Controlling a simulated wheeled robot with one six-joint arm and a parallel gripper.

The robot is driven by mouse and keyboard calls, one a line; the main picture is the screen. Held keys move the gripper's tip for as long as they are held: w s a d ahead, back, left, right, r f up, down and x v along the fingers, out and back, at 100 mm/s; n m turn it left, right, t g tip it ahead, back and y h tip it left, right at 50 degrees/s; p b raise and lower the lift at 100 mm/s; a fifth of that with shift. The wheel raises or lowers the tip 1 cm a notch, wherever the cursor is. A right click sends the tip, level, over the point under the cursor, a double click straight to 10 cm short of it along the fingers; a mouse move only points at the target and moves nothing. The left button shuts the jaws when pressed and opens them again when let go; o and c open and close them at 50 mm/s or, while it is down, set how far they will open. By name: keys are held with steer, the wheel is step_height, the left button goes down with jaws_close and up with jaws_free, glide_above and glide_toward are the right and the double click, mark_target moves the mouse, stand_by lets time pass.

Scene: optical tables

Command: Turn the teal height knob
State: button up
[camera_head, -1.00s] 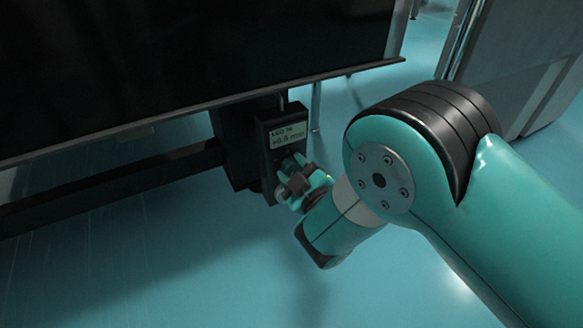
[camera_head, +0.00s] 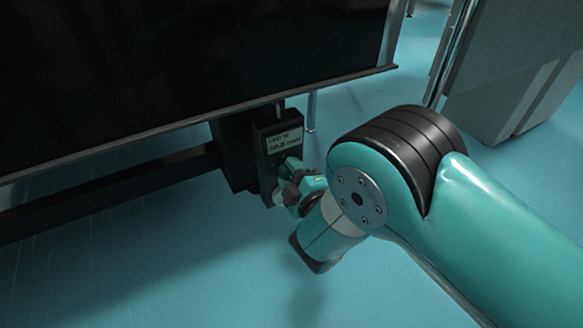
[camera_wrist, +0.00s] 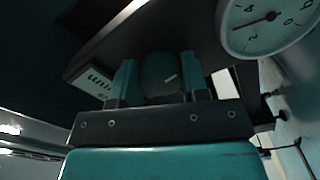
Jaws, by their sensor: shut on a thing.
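The teal height knob (camera_wrist: 158,75) shows dark, with a small pale mark, in the wrist view. It sits between the two teal fingers of my gripper (camera_wrist: 158,82), which are shut on it. In the head view my gripper (camera_head: 291,188) is at the front of the black control box (camera_head: 268,172) under the table, and it largely hides the knob. The box's small display (camera_head: 284,140) is above my gripper; its lettering is too blurred to read surely. The display also shows tilted at the left of the wrist view (camera_wrist: 92,82).
The dark optical table (camera_head: 200,60) overhangs the box, its edge just above. A dark horizontal beam (camera_head: 110,188) runs left from the box. A round white dial (camera_wrist: 268,22) is at the wrist view's upper right. A grey cabinet (camera_head: 510,70) stands right; blue floor is open below.

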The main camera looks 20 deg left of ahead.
steer(key=n, duration=0.1)
steer(key=n+p, duration=0.2)
steer(key=shift+a+r+n, duration=0.1)
steer(key=shift+r+n, duration=0.15)
steer(key=shift+n, duration=0.15)
steer(key=shift+s+f+n+p, duration=0.1)
steer(key=shift+n+p, duration=1.15)
steer(key=shift+n, duration=0.25)
steer(key=o, duration=0.8)
steer(key=shift+a+f, duration=0.1)
steer(key=shift+o, duration=0.6)
